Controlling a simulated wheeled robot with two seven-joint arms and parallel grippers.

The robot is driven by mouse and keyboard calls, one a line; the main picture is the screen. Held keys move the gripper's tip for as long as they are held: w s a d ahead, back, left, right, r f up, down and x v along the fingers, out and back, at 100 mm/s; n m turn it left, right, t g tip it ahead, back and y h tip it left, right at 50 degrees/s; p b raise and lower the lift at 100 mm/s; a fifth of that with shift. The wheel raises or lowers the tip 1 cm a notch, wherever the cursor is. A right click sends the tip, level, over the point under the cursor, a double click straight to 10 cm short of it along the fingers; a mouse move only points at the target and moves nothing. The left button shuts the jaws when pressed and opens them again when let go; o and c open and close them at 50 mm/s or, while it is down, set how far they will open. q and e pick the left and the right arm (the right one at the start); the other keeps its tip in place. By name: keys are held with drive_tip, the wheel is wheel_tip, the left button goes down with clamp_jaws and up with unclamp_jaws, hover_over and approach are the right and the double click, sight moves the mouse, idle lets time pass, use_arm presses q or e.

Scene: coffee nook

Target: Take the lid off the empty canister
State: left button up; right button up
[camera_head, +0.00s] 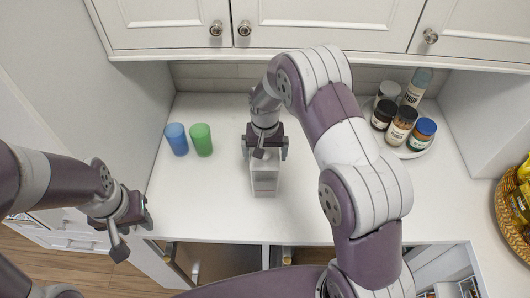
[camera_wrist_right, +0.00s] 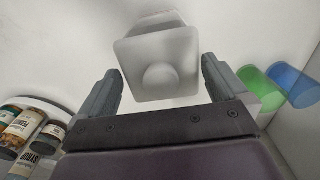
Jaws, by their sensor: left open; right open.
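A white square canister (camera_head: 265,182) stands on the white counter, near the middle. Its top is hidden by my right gripper in the head view. In the right wrist view its pale lid (camera_wrist_right: 158,75) with a round knob shows between the fingers. My right gripper (camera_head: 265,150) is over the canister, open, with one finger on each side of the lid; it also shows in the right wrist view (camera_wrist_right: 165,85). I see a gap between the fingers and the lid. My left gripper (camera_head: 132,222) is open and empty at the counter's front left edge, away from the canister.
A blue cup (camera_head: 176,139) and a green cup (camera_head: 201,139) stand left of the canister. A round white tray (camera_head: 412,151) with several jars and a bottle (camera_head: 417,86) is at the back right. A wicker basket (camera_head: 512,220) is at the far right. The counter's left front is clear.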

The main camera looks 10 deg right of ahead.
drive_tip(key=shift+f, duration=0.1)
drive_tip(key=shift+w, duration=0.15)
drive_tip(key=c, duration=0.7)
